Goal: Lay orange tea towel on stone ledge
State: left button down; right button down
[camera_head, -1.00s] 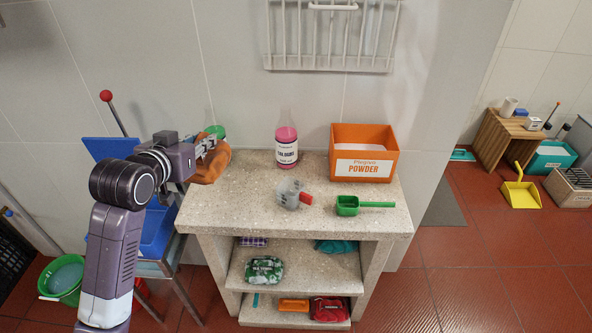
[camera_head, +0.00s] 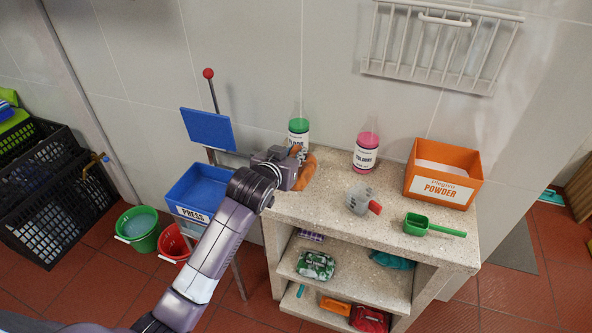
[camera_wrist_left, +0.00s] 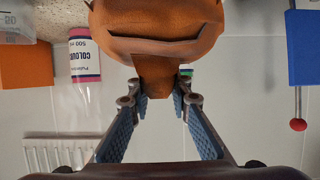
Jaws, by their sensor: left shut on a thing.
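The orange tea towel (camera_head: 307,172) hangs bunched from my left gripper (camera_head: 296,154) at the left end of the stone ledge (camera_head: 325,208). In the left wrist view the towel (camera_wrist_left: 155,30) is a rounded, folded bundle, its narrow end pinched between the fingertips of the left gripper (camera_wrist_left: 157,92). I cannot tell whether the towel touches the stone. My right gripper is not in view.
A green-labelled bottle (camera_head: 298,132), a pink bottle (camera_head: 367,152) and an orange powder box (camera_head: 442,180) stand along the back. A grey container (camera_head: 358,199) and green scoop (camera_head: 430,227) sit further forward. A blue press bucket (camera_head: 200,190) stands left.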

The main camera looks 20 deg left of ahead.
pick_arm(q)
jog(key=shift+f, duration=3)
jog(key=c, duration=1.8)
grip_release()
jog(key=shift+f, duration=0.1)
jog(key=shift+o, duration=0.2)
jog(key=v, duration=1.2)
